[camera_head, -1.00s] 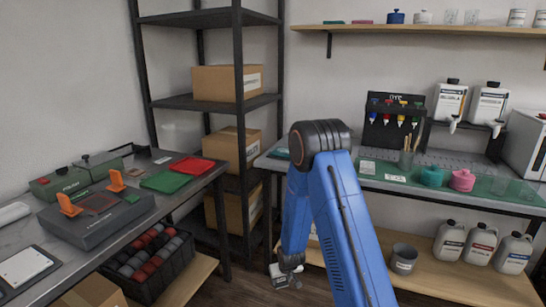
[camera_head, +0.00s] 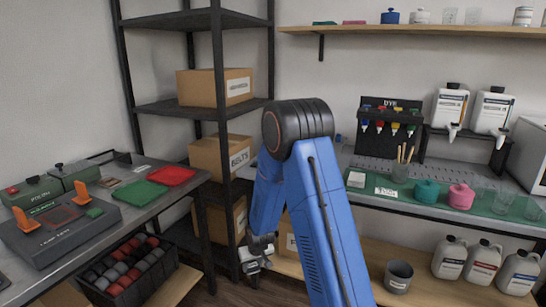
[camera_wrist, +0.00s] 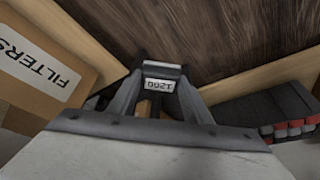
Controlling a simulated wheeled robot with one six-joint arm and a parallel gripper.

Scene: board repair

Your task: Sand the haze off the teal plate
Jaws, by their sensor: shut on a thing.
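My gripper (camera_head: 257,258) hangs low in front of the shelving in the head view. In the wrist view my gripper (camera_wrist: 158,82) is shut on a small dark block (camera_wrist: 161,72) with a pale label reading 1200. The block is held off the floor. No plate can be made out clearly as the teal plate. A small green piece (camera_head: 94,213) lies on the lamp test box (camera_head: 60,238) at the left bench, apart from my gripper; I cannot tell if it is the plate.
The left bench (camera_head: 120,217) holds a green mat (camera_head: 142,194) and a red mat (camera_head: 173,176). A crate of rolls (camera_head: 118,290) sits below. The right bench carries a teal pot (camera_head: 426,190) and a pink pot (camera_head: 461,196). A FILTERS carton (camera_wrist: 40,75) is close in the wrist view.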

